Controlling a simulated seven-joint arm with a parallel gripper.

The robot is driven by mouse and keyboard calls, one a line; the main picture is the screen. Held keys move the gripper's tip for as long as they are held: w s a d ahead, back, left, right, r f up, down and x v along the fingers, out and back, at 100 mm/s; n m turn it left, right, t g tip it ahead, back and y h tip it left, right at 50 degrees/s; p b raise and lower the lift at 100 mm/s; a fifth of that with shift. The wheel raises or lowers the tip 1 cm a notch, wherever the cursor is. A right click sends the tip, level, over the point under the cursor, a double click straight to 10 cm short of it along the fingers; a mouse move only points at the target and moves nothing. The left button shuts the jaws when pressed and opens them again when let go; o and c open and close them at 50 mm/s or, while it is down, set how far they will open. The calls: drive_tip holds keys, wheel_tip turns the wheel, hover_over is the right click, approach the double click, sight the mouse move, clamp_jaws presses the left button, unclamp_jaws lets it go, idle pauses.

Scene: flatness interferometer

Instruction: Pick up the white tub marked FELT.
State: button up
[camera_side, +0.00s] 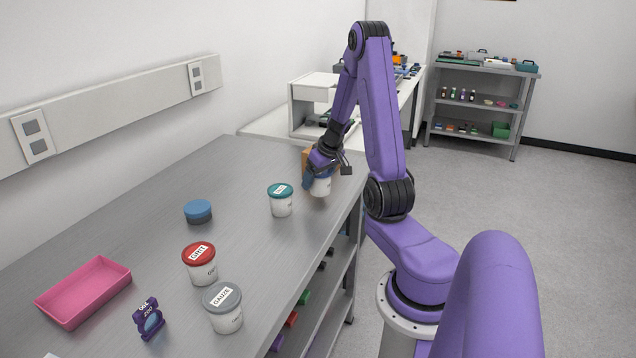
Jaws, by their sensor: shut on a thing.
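My gripper (322,172) is at the far right part of the grey table. It is shut on a white tub (321,188) with a bluish top. The gripper hides most of the tub's lid, and no marking on it can be read. I cannot tell whether its base touches the table. Another white tub with a teal lid (281,202) stands to the left and nearer; its label is too small to read surely.
A red-lidded tub (200,264), a grey-lidded tub marked GAUZE (223,309), a blue round container (198,211), a purple stand (149,318) and a pink tray (84,292) are on the table (145,235). A brown block (306,158) is behind the gripper. The table's middle is mostly clear.

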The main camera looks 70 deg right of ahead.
sight(321, 174)
drive_tip(key=s+a+r, duration=0.1)
drive_tip(key=r, duration=0.1)
drive_tip(key=s+a+r, duration=0.1)
drive_tip(key=r, duration=0.1)
drive_tip(key=s+a+r, duration=0.1)
drive_tip(key=r, duration=0.1)
drive_tip(key=shift+s+a+r, duration=0.1)
drive_tip(key=shift+s+a, duration=0.05)
drive_tip(key=shift+s, duration=0.05)
drive_tip(key=s+a+r, duration=0.4)
drive_tip(key=s+a, duration=0.2)
drive_tip(key=shift+s+a, duration=0.2)
drive_tip(key=shift+a, duration=0.05)
drive_tip(key=shift+a, duration=0.1)
